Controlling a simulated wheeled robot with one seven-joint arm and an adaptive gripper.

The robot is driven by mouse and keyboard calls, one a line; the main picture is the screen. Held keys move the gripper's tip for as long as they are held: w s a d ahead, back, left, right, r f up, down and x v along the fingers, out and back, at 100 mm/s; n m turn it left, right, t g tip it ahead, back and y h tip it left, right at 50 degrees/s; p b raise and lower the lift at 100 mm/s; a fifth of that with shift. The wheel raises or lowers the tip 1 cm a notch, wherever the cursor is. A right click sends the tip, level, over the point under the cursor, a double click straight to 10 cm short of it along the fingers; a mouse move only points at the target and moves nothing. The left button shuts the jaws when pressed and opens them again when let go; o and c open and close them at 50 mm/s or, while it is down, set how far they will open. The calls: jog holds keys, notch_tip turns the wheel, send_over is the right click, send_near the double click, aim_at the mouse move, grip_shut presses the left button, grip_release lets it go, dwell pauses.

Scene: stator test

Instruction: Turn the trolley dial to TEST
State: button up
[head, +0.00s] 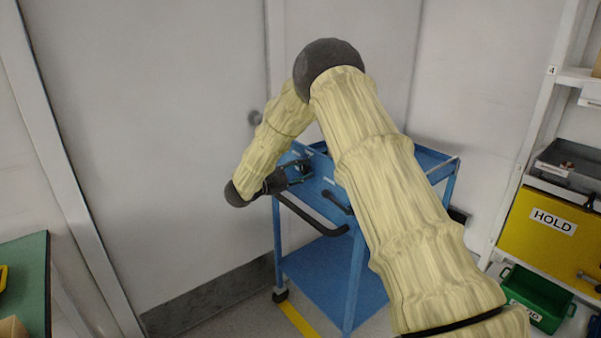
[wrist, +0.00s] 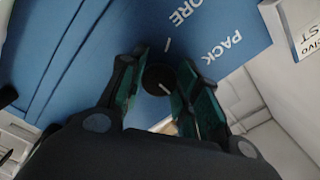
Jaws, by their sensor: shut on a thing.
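The blue trolley (head: 320,205) stands against the wall in the head view. My gripper (head: 292,176) is at its upper left panel, mostly hidden there by my wrist. In the wrist view my gripper (wrist: 160,95) has its two dark green fingers shut on the round black dial (wrist: 157,76), one on each side. A short light pointer line shows on the dial's face, slanted. No TEST label on the panel is readable.
A black handle bar (head: 315,222) runs along the trolley's front, below my wrist. To the right, a shelf holds a yellow HOLD bin (head: 545,235), with a green bin (head: 535,298) low beside it. A green-topped table (head: 25,275) stands at the left.

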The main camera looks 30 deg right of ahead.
jog(key=o, duration=1)
jog(key=s+a, duration=0.1)
jog(key=a, duration=1.1)
jog(key=shift+f, duration=0.15)
